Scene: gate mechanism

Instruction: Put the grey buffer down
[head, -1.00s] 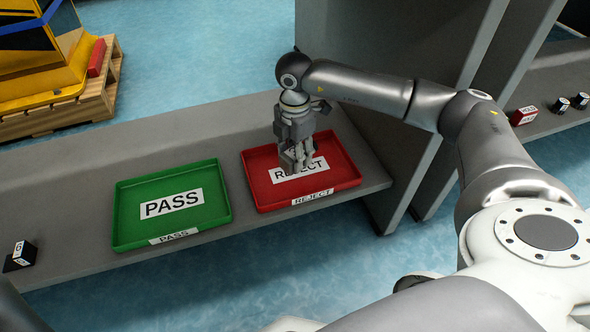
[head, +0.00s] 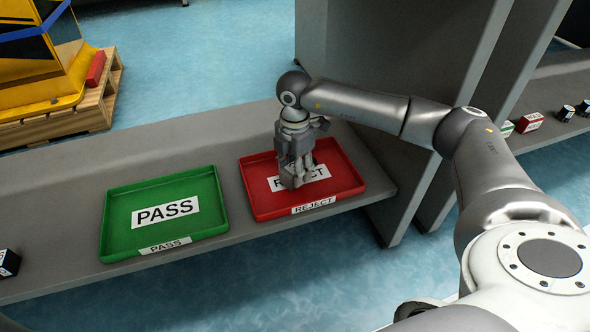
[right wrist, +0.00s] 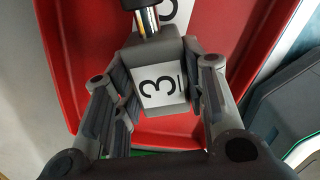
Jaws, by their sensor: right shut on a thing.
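The grey buffer (right wrist: 160,50) shows in the right wrist view as a grey block with a white label reading 3 and a metal rod at its upper end. My right gripper (head: 293,184) is shut on it, with one finger on each side. In the head view the buffer is hard to tell from the grey fingers. I cannot tell whether it touches the tray floor. The red tray also surrounds it in the right wrist view (right wrist: 75,70). My left gripper is not in view.
A green PASS tray (head: 118,222) lies left of the red tray on the grey shelf (head: 60,215). A dark labelled cube (head: 8,263) is at the left edge. A grey upright panel (head: 400,60) stands behind. Small blocks (head: 529,122) sit on the right shelf.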

